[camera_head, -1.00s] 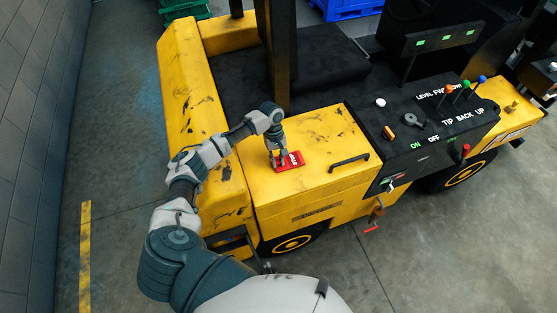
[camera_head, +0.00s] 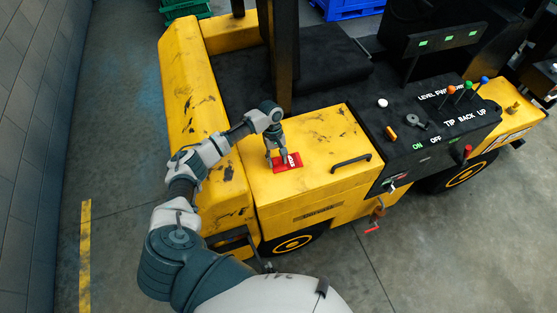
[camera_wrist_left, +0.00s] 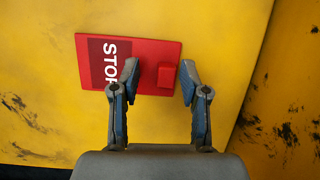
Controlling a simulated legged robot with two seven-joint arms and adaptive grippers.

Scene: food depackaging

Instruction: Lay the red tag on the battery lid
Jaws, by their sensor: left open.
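The red tag (camera_head: 288,163) lies flat on the yellow battery lid (camera_head: 320,133), near the lid's left part. In the left wrist view the red tag (camera_wrist_left: 110,58) shows white STOP lettering and a small raised red block (camera_wrist_left: 167,75). My left gripper (camera_head: 276,160) is over the tag. In the left wrist view its two fingers (camera_wrist_left: 160,78) are apart, one on each side of the raised block, with gaps to it. I cannot tell whether the fingertips touch the tag. My right gripper is not in view.
A black handle (camera_head: 351,162) stands on the lid to the right of the tag. A black control panel (camera_head: 430,125) with levers and knobs is further right. A dark upright post (camera_head: 282,55) rises behind the lid. Much of the lid around the tag is bare.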

